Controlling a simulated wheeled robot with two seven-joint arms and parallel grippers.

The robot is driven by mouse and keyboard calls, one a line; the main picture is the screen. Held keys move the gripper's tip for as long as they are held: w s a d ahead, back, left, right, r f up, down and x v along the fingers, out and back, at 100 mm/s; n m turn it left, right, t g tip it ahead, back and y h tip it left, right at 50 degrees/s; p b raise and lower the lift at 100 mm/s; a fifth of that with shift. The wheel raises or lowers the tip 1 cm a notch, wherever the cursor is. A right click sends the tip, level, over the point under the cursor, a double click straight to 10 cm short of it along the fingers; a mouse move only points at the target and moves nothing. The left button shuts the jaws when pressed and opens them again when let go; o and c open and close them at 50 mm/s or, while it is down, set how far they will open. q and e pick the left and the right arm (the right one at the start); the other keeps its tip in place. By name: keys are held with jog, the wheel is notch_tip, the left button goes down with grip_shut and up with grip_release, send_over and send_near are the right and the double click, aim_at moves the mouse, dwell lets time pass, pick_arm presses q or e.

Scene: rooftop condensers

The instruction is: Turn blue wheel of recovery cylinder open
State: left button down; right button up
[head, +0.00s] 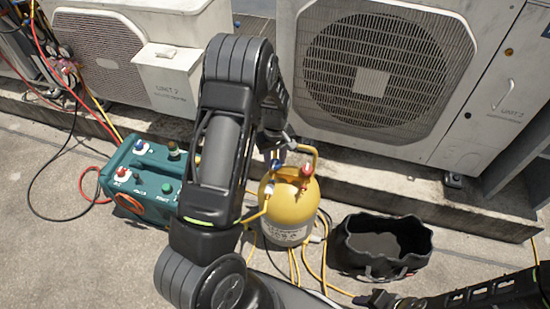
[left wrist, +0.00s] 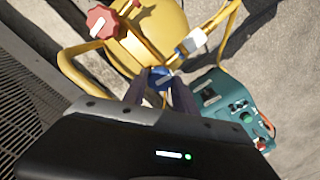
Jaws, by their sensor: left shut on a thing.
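The yellow recovery cylinder (head: 288,215) stands upright on the concrete in the middle of the head view. Its blue wheel (head: 277,164) is on top, partly hidden by my left gripper (head: 275,148). In the left wrist view the blue wheel (left wrist: 160,76) sits between the fingertips of my left gripper (left wrist: 158,88), which is shut on it. The red wheel (head: 306,172) is beside it on the cylinder top, and also shows in the left wrist view (left wrist: 101,20). My right gripper (head: 376,298) is low at the right, apart from the cylinder; its jaws are unclear.
A teal recovery machine (head: 143,178) stands left of the cylinder, partly behind my left arm. A black open bag (head: 350,255) lies to the right. Yellow hoses (head: 315,272) run on the ground around the cylinder. Condenser units (head: 385,75) stand behind on a concrete curb.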

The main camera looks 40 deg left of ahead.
aim_at(275, 163)
pick_arm(q)
jog(key=shift+n, duration=0.3)
jog(key=c, duration=1)
grip_release()
jog(key=shift+r, duration=0.1)
notch_tip(275, 163, up, 8)
jog(key=shift+f+p, duration=0.15)
jog(key=shift+p, duration=0.6)
